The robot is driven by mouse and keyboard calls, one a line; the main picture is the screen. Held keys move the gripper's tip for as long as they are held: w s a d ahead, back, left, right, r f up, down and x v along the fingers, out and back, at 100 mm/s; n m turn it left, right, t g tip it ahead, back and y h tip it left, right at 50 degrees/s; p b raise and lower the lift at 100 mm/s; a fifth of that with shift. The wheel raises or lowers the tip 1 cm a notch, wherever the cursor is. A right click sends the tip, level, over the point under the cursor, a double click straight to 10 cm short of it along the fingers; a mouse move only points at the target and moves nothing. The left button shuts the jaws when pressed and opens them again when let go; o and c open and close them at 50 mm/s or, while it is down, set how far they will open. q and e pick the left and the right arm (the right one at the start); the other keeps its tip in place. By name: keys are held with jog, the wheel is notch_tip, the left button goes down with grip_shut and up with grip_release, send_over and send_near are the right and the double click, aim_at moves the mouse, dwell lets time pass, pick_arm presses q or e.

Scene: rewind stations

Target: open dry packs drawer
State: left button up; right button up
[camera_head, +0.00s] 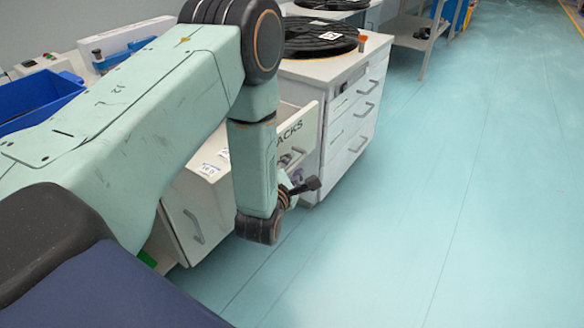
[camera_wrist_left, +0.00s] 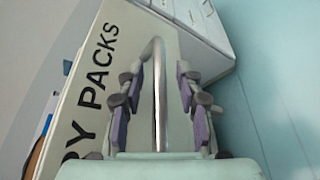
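The dry packs drawer's pale front panel (camera_wrist_left: 92,85) shows large black letters reading "Y PACKS" in the left wrist view. In the head view its front (camera_head: 306,130) shows "ACKS" and appears to stand out from the cabinet; my arm hides the rest. Its metal bar handle (camera_wrist_left: 158,100) runs between the fingers of my left gripper (camera_wrist_left: 160,92). The fingers are open, one on each side of the bar, with a visible gap on both sides. In the head view the left gripper (camera_head: 304,186) is partly hidden behind my wrist. My right gripper is in neither view.
A drawer cabinet (camera_head: 352,118) with grey handles stands just behind, with black reels (camera_head: 318,38) on top. A lower white drawer front (camera_head: 195,215) is near my arm. A blue bin (camera_head: 38,98) sits at left. The floor (camera_head: 470,190) to the right is clear.

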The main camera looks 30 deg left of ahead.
pick_arm(q)
jog(key=v, duration=1.2)
dwell(0.5)
